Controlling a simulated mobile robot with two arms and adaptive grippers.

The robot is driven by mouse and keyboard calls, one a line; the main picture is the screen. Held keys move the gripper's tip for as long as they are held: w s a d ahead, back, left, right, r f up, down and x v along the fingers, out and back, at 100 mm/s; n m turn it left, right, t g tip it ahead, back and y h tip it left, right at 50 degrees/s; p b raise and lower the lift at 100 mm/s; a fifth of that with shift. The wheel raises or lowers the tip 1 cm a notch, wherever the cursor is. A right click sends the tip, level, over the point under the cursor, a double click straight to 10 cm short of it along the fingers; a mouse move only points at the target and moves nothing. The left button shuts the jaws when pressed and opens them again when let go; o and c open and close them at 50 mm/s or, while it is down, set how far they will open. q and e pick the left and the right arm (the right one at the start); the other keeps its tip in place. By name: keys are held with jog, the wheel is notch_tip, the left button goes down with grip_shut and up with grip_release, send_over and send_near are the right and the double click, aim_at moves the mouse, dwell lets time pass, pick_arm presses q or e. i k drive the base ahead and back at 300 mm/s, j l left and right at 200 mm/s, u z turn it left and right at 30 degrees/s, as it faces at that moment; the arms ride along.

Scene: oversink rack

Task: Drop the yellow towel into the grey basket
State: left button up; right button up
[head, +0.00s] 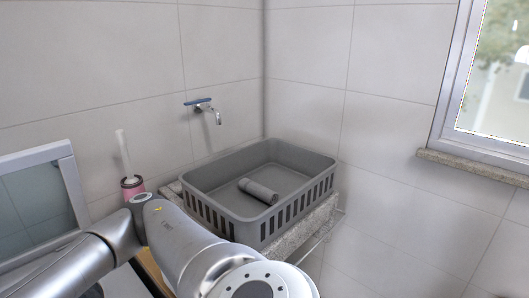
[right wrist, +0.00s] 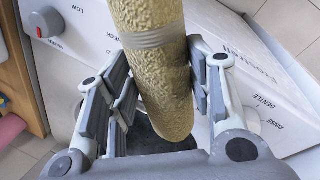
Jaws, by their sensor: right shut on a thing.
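In the right wrist view my right gripper (right wrist: 160,90) is shut on a rolled yellow towel (right wrist: 155,65), with fingers on both sides of it. The towel has a paler band around it, and its upper end runs out of the picture. The grey basket (head: 228,218) stands in the corner in the head view, with slotted sides and an open top. A grey rolled cloth (head: 259,190) lies on its floor. The yellow towel and both grippers do not show in the head view.
The basket rests on a stone-like ledge (head: 322,215) below a wall tap (head: 208,110). A pink holder (head: 132,187) with a white handle stands left of it. My arm crosses the lower left. A white appliance panel (right wrist: 245,55) lies behind the towel in the wrist view.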

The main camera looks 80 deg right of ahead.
aim_at(293, 177)
jog(key=k+l, duration=0.45)
jog(key=k+l+z, duration=0.1)
jog(key=k+l, duration=0.3)
jog(key=l, duration=0.15)
jog(key=k+l+z, duration=0.15)
jog(key=z, duration=1.25)
